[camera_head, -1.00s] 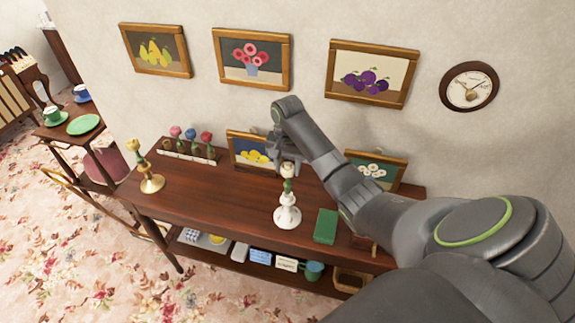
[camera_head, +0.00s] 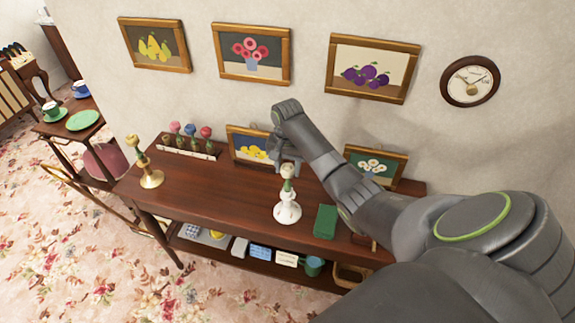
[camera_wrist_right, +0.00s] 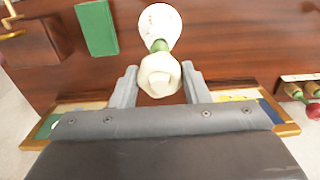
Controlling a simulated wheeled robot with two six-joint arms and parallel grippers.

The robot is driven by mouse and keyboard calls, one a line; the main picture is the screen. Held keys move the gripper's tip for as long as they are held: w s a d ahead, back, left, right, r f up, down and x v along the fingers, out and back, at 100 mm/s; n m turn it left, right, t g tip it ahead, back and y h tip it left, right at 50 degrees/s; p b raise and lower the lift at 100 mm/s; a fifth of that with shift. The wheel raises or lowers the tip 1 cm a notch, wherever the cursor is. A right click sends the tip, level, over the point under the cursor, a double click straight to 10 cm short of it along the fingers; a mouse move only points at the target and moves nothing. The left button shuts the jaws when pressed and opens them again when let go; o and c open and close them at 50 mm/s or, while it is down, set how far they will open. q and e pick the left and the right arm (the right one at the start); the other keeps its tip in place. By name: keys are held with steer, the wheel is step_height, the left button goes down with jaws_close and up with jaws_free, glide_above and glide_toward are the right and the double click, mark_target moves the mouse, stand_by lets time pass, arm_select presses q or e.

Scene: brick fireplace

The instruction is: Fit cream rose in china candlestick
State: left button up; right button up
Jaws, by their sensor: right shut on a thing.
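The cream rose (camera_head: 288,170) is a pale bloom on a green stem, upright above the white china candlestick (camera_head: 287,212) on the dark wooden table. My right gripper (camera_head: 285,157) is shut on the rose. In the right wrist view, the bloom (camera_wrist_right: 159,74) sits between the two fingers (camera_wrist_right: 158,88), and the green stem points to the white candlestick (camera_wrist_right: 160,26). The stem's lower end meets the candlestick's top in the picture; I cannot tell whether it is inside the socket. My left gripper is not in view.
A brass candlestick (camera_head: 150,178) stands at the table's left end. A rack (camera_head: 185,149) with several coloured roses is at the back. A green book (camera_head: 325,221) lies right of the china candlestick. Framed pictures lean against the wall behind my gripper.

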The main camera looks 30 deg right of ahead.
steer(key=shift+f, duration=0.35)
steer(key=o, duration=0.9)
